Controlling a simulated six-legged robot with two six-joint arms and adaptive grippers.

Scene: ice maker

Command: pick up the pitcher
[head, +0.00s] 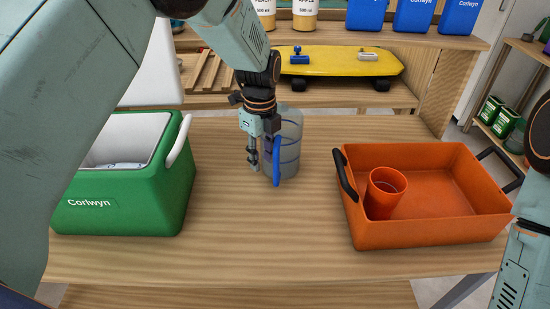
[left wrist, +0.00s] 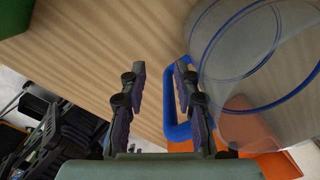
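The pitcher (head: 291,140) is clear with blue bands and a blue handle (head: 277,167). It stands upright on the wooden table. My left gripper (head: 264,166) points down at its near left side, by the handle. In the left wrist view the fingers (left wrist: 160,75) are apart, with bare table showing between them. The handle (left wrist: 168,108) shows beside and partly behind the right finger, and the pitcher (left wrist: 240,60) is to the right. Whether the finger touches the handle I cannot tell. Part of my right arm shows at the right edge, but its fingertips do not show.
A green cooler (head: 125,195) stands on the left of the table (head: 240,245). An orange tray (head: 430,232) holding an orange cup (head: 384,192) is on the right. Behind, a yellow skateboard (head: 335,62) lies on a shelf. The table's front middle is clear.

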